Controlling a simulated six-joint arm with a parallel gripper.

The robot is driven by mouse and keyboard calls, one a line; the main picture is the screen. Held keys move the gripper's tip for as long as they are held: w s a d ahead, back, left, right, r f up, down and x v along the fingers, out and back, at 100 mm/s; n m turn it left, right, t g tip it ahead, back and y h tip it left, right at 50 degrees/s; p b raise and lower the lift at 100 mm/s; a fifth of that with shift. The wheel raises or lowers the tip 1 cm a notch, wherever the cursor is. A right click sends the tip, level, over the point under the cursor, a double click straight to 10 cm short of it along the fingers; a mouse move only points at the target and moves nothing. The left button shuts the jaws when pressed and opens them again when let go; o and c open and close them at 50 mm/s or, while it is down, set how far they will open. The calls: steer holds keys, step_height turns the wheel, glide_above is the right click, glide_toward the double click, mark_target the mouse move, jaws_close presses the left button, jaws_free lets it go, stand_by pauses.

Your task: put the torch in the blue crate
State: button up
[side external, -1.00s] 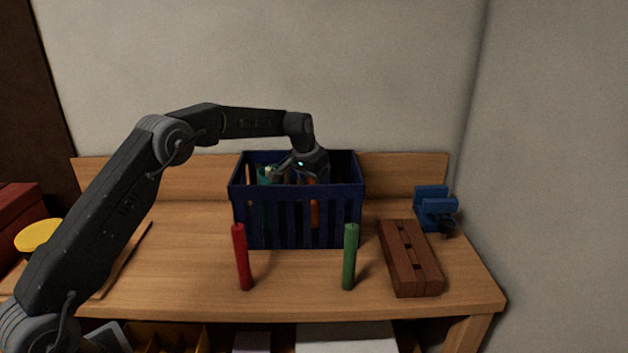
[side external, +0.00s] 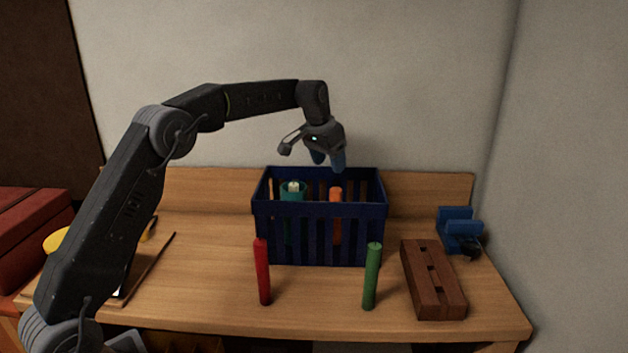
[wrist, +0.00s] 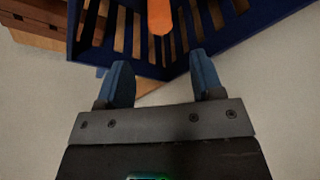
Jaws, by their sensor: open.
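The blue crate (side external: 346,210) stands upright on the wooden bench, with slatted sides. Inside it are an orange cylinder (side external: 335,196) at the right and a wider teal object (side external: 291,193) with a pale top at the left. I cannot tell for certain which thing is the torch. My gripper (side external: 328,163) is open and empty, above the crate's back right part and higher than the orange cylinder. In the wrist view, the spread blue fingers (wrist: 160,63) have nothing between them. The orange cylinder (wrist: 159,16) shows beyond them, inside the crate (wrist: 148,70).
A red stick (side external: 262,272) and a green stick (side external: 371,277) stand upright before the crate. A slotted brown wooden block (side external: 433,279) and a blue vise-like object (side external: 458,230) are at the right. The wall is close behind the crate.

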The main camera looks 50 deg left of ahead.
steer(key=s+d+r+t, duration=0.1)
steer(key=s+d+r, duration=0.3)
steer(key=s, duration=0.5)
steer(key=s+d+r, duration=0.4)
steer(key=s+d, duration=0.1)
steer(key=s, duration=0.4)
steer(key=s+d+f, duration=0.2)
steer(key=s+f, duration=0.2)
steer(key=s, duration=0.6)
steer(key=s+d+f+t, duration=0.1)
steer(key=s+f, duration=0.3)
steer(key=s, duration=0.7)
steer(key=shift+d, duration=0.45)
